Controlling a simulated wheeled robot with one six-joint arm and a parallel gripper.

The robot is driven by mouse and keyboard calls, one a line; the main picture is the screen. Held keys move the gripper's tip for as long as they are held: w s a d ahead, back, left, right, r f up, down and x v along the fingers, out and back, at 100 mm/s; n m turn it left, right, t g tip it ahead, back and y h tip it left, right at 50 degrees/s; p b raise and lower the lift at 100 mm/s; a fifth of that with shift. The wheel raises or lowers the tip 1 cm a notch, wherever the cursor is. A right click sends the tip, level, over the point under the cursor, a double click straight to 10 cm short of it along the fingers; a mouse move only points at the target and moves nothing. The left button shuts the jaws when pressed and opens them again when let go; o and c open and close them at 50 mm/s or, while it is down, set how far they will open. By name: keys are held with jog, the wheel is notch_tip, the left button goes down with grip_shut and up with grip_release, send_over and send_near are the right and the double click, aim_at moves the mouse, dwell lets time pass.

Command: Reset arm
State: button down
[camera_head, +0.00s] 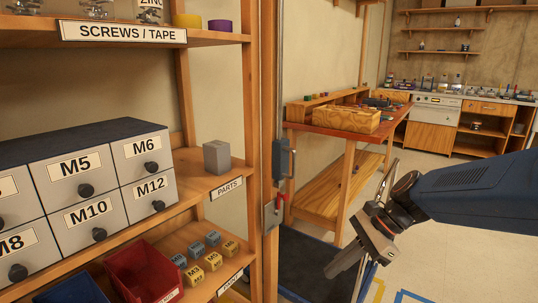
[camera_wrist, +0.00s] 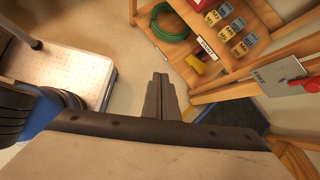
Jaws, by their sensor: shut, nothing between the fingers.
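My gripper (camera_head: 350,262) is at the lower right of the head view, in front of the workbench and to the right of the shelf's post. It points down and to the left. In the wrist view its fingers (camera_wrist: 160,84) are together with nothing between them. It touches nothing that I can see, and bare floor shows beyond the fingertips.
A wooden shelf (camera_head: 262,80) on the left holds grey drawers (camera_head: 85,165), a red bin (camera_head: 142,268) and small labelled blocks (camera_head: 212,260). A workbench (camera_head: 345,132) stands behind. A green coil (camera_wrist: 172,22) is on a low shelf. Floor at right is open.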

jog(key=s+d+n+t+h, duration=0.4)
jog(key=s+d+n+h, duration=0.3)
jog(key=s+d+n, duration=0.5)
jog(key=shift+s+d+n+t+h, duration=0.4)
jog(key=shift+s+n, duration=0.2)
jog(key=shift+n, duration=1.5)
